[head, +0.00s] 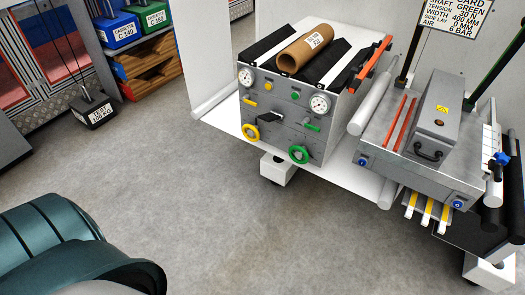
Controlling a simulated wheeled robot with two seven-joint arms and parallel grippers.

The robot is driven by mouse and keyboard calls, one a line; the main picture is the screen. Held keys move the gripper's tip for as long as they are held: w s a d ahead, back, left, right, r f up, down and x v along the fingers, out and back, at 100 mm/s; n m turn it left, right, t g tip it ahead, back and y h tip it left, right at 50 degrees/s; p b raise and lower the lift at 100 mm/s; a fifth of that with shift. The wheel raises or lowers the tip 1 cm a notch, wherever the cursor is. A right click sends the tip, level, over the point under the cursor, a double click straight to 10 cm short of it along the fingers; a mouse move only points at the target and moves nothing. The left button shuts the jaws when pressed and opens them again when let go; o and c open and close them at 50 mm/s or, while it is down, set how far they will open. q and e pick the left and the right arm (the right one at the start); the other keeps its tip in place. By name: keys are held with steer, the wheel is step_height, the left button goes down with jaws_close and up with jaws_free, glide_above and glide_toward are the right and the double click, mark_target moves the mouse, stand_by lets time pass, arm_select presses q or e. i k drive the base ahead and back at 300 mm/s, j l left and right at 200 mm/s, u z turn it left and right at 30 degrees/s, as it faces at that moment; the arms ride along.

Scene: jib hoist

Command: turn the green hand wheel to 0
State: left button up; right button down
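The green hand wheel (299,154) sits low on the right side of the front face of a grey control box (283,122). Its scale and pointer are too small to read. A yellow hand wheel (250,132) is on the same face to its left. Neither of my grippers is in the head view, and nothing touches the wheel. A placard (456,16) at the top right carries printed settings, including the words shaft green, tension, width and side lay; its top is cut off.
A cardboard roll (305,48) lies on top of the box. Two gauges, small levers and buttons share its face. A grey machine with a lidded box (437,115) stands close at right. A hanging test weight (93,110) is at left. The floor in front is clear.

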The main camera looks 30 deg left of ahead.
mark_target(301, 152)
steer(key=u, duration=0.7)
steer(key=i+l+u, duration=0.15)
steer(key=l, duration=0.65)
steer(key=i+l+u, duration=0.2)
steer(key=l, duration=0.65)
steer(key=l+u, duration=0.15)
steer(key=l, duration=0.7)
steer(key=i, duration=0.05)
